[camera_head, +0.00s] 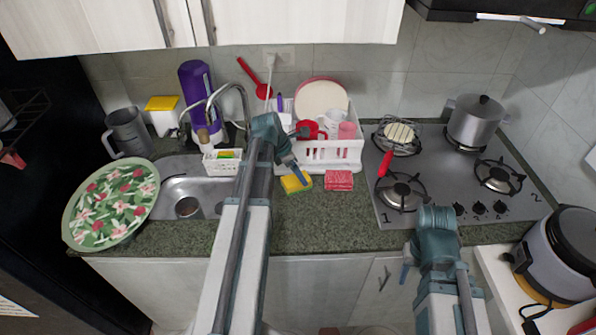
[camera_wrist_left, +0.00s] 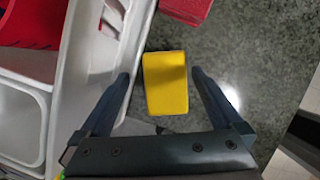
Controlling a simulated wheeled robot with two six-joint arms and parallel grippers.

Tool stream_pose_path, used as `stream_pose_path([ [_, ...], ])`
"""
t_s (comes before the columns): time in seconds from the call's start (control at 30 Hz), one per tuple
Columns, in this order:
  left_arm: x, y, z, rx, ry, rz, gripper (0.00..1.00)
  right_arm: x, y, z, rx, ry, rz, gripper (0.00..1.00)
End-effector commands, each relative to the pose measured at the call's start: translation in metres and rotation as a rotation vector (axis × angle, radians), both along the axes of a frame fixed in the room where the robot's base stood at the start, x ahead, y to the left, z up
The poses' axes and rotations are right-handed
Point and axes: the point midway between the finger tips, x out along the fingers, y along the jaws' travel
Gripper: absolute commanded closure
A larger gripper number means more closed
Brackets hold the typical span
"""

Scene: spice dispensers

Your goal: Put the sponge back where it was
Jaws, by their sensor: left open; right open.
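A yellow sponge (camera_head: 296,183) lies on the granite counter in front of the white dish rack (camera_head: 332,158). My left gripper (camera_head: 300,174) is open directly above it. In the left wrist view the yellow sponge (camera_wrist_left: 166,82) shows between the two spread fingers of my left gripper (camera_wrist_left: 161,74), with a gap on each side; the fingers do not touch it. A small white caddy (camera_head: 222,168) by the sink holds a yellow-and-green item. My right gripper (camera_head: 405,270) is at the front of the counter, away from the sponge and empty.
A red patterned block (camera_head: 339,180) lies just right of the sponge. The rack's wall is close to my left fingers. The sink (camera_head: 190,188), faucet (camera_head: 243,98) and a floral tray (camera_head: 108,205) are left; the stove (camera_head: 455,185) is right. The front counter is clear.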

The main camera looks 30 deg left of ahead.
Motion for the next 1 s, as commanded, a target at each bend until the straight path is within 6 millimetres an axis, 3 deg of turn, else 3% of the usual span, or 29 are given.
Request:
stream_pose_path([
  [0.03, -0.004, 0.001, 0.013, 0.000, 0.000, 0.001, 0.00, 0.000, 0.000, 0.013, 0.000, 0.000, 0.000, 0.50],
  [0.6, -0.033, 0.021, 0.097, -0.003, 0.003, -0.001, 0.00, 0.000, 0.000, 0.097, 0.000, 0.000, 0.001, 0.50],
  [1.0, -0.037, 0.024, 0.103, -0.002, 0.003, -0.002, 0.00, 0.000, 0.000, 0.103, 0.001, 0.000, -0.001, 0.50],
])
